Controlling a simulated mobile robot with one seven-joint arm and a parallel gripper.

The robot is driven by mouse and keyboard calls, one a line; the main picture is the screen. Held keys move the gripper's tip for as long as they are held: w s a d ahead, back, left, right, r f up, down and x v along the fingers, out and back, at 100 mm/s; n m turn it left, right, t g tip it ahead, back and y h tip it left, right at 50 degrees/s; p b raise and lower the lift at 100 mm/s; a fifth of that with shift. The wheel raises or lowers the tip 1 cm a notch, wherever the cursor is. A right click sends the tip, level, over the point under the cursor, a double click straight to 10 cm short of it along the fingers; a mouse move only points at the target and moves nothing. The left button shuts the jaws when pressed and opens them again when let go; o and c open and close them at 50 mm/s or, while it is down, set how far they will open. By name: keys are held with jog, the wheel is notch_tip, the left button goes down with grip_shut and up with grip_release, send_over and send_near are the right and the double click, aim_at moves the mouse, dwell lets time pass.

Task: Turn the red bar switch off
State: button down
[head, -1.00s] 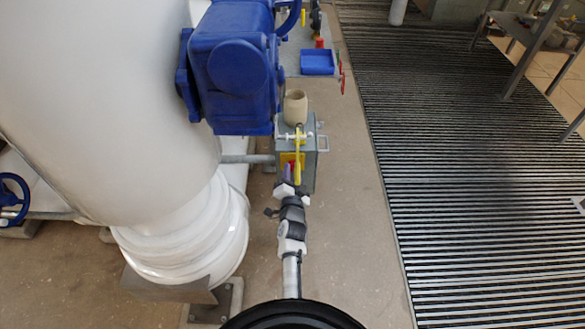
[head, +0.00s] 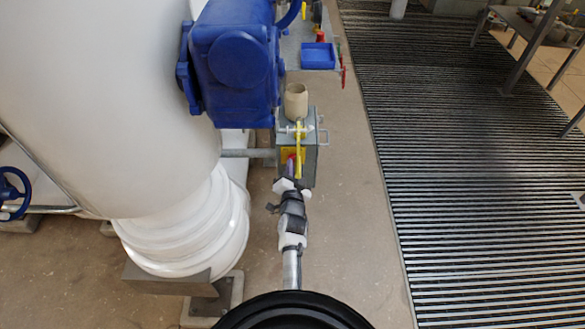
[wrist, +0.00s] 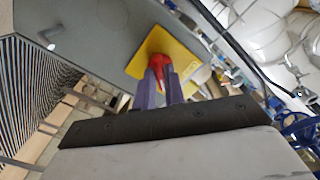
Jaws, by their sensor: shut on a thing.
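The red bar switch (wrist: 157,64) sits on a yellow plate (wrist: 180,52) on the face of a grey box, seen in the wrist view. In the head view the yellow plate (head: 287,155) is on the near side of the grey box (head: 310,160). My gripper (wrist: 158,78) has its purple fingers shut on the red bar, one on each side. In the head view my gripper (head: 289,170) meets the box front, and the red bar is mostly hidden there. The exact angle of the bar is hard to tell.
A yellow lever (head: 299,135) and a beige cup (head: 296,101) are on top of the grey box. A large blue valve housing (head: 235,60) and a white pipe (head: 110,90) stand to the left. Floor (head: 350,200) is clear to the right, beside a metal grating (head: 470,180).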

jog(key=shift+r+n, duration=0.15)
jog(key=shift+n, duration=8.15)
jog(key=shift+w+d, duration=0.1)
jog(key=c, duration=1.5)
grip_release()
jog(key=shift+f, duration=0.2)
